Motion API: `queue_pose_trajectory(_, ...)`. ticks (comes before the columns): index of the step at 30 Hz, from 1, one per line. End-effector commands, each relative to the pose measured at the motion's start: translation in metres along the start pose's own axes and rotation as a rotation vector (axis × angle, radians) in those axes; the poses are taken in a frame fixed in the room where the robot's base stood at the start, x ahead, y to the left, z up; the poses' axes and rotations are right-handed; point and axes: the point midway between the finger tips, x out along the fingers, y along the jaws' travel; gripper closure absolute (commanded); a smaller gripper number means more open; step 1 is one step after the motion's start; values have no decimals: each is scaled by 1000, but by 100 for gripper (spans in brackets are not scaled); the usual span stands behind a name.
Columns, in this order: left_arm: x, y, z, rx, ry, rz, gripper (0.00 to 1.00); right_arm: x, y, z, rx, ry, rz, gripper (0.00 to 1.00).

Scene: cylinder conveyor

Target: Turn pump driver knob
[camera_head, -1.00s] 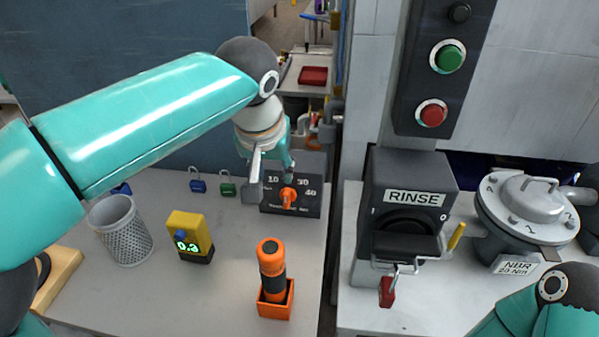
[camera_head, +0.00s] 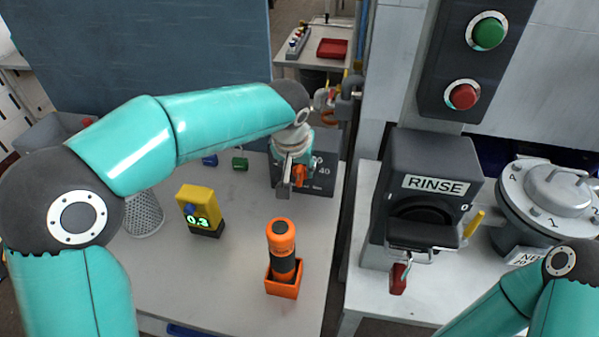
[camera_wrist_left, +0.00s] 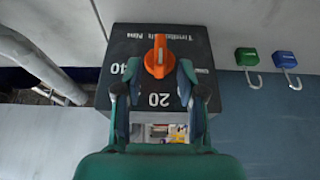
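The pump driver is a dark box (camera_head: 322,184) with a number scale and an orange knob (camera_head: 300,174). It stands at the back of the left bench. In the left wrist view the knob (camera_wrist_left: 159,57) shows whole, with the box face (camera_wrist_left: 200,45) around it and the marks 20 and 40 readable. My left gripper (camera_head: 285,188) is in front of the box and partly covers it. In the left wrist view my left gripper (camera_wrist_left: 159,70) is open, with one fingertip on each side of the knob. Contact cannot be told. My right gripper is out of view.
A yellow meter (camera_head: 200,212), an orange-and-black tool in an orange holder (camera_head: 283,288) and a mesh cup (camera_head: 144,215) stand on the bench. The RINSE unit (camera_head: 430,165) stands right, across a gap.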

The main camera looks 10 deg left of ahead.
Motion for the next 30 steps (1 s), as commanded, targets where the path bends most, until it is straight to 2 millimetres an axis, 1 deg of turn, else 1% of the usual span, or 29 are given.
queue_pose_trajectory(1, 9, 0, 1, 0, -4, -1, 60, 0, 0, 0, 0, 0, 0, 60)
queue_pose_trajectory(3, 19, 0, 0, 0, -4, -1, 60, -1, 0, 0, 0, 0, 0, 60)
queue_pose_trajectory(7, 30, 0, 0, 0, -1, 0, 60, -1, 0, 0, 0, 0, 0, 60)
queue_pose_trajectory(11, 36, 0, 0, 0, 0, 1, 60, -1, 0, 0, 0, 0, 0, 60)
queue_pose_trajectory(18, 36, 1, 0, 0, 0, 1, 60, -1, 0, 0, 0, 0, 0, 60)
queue_pose_trajectory(20, 36, 1, 0, 0, 0, 1, 69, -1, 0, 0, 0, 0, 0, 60)
queue_pose_trajectory(25, 36, 1, 0, 0, 0, 1, 97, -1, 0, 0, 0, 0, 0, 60)
queue_pose_trajectory(26, 36, 1, 0, 0, 0, 1, 100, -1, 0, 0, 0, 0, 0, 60)
queue_pose_trajectory(30, 36, 1, 0, 0, 0, 1, 100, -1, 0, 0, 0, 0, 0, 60)
